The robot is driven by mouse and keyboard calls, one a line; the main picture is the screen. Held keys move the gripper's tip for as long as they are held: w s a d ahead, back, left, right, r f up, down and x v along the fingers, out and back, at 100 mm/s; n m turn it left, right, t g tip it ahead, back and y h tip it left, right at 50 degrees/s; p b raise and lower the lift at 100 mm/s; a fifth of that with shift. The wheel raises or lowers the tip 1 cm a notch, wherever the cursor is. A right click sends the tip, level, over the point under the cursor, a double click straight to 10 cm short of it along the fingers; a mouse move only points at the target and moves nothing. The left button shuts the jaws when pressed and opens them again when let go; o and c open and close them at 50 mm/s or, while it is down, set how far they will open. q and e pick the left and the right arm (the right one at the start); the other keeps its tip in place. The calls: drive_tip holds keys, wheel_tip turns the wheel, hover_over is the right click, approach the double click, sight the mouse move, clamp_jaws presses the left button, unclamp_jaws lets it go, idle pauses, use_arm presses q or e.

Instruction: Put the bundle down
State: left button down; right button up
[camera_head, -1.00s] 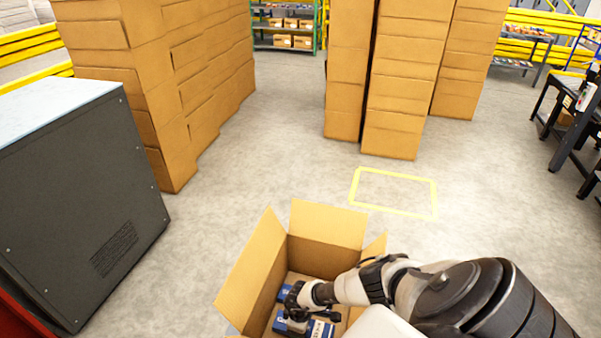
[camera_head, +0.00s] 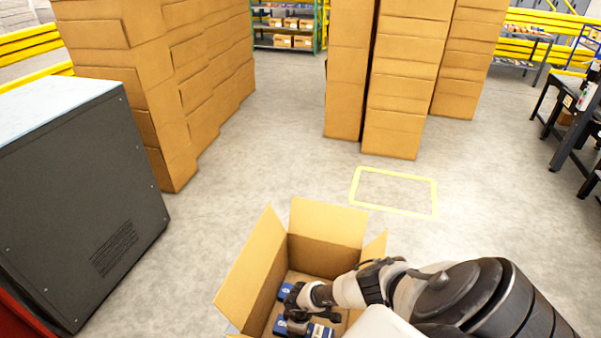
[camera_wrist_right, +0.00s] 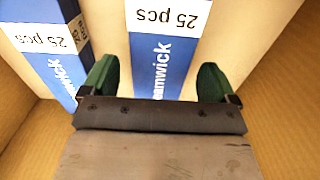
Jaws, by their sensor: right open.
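An open cardboard box (camera_head: 325,258) stands on the floor at the bottom middle of the head view. My right gripper (camera_head: 298,324) reaches down inside it. In the right wrist view its two green fingers (camera_wrist_right: 157,82) are open, one on each side of a bundle (camera_wrist_right: 165,50) with a blue band and a white "25 pcs" label. In the head view blue bundles (camera_head: 284,291) show partly under the gripper. My left gripper is not in view.
Cardboard walls (camera_wrist_right: 290,80) rise close around the gripper. A dark machine cabinet (camera_head: 85,205) stands at the left, with tall carton stacks (camera_head: 395,85) behind. A yellow floor rectangle (camera_head: 395,172) is empty, with clear floor around it.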

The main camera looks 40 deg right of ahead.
wheel_tip(320, 180, up, 13)
drive_tip(key=p, duration=0.6)
drive_tip(key=shift+r, duration=0.1)
idle(0.4)
